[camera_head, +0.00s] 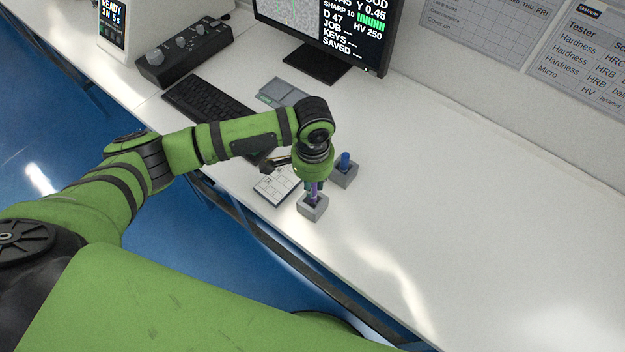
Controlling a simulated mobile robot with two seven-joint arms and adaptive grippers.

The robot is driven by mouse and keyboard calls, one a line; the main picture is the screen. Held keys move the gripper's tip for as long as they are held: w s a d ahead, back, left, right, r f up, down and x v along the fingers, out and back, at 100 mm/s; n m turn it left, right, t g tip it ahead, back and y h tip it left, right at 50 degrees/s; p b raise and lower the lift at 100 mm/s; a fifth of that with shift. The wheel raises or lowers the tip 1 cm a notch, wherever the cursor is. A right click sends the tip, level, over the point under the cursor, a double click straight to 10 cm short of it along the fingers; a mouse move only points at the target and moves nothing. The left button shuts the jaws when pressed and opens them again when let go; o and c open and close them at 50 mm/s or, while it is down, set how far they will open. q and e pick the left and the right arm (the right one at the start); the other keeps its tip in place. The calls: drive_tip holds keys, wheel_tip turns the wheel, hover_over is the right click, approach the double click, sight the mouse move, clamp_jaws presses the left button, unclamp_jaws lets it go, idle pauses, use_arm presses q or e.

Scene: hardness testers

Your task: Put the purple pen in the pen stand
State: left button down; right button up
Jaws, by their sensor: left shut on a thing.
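The purple pen (314,193) is upright below my left gripper (313,182), which points down and is shut on it. The gripper hides the pen's upper part. The pen's lower end meets the dark opening of a small grey block-shaped pen stand (314,210) on the white bench. I cannot tell how deep the pen sits in it. A second grey block (346,177) stands just behind and to the right, with a blue item (345,161) upright in it. My right gripper is not in view.
A white printed card or pad (275,187) lies left of the stand. A black keyboard (210,102), a grey pad (281,92), a control box (184,53) and a monitor (322,38) are farther back. The bench (480,200) is clear to the right.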

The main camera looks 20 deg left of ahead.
use_arm(q)
drive_tip(key=shift+f+b, duration=0.75)
drive_tip(key=shift+f, duration=1.1)
drive_tip(key=c, duration=1.1)
unclamp_jaws()
drive_tip(key=shift+o, duration=0.2)
drive_tip(key=shift+r, duration=0.25)
wheel_tip(320, 180, up, 12)
drive_tip(key=shift+f, duration=0.2)
drive_tip(key=shift+s+d, duration=0.1)
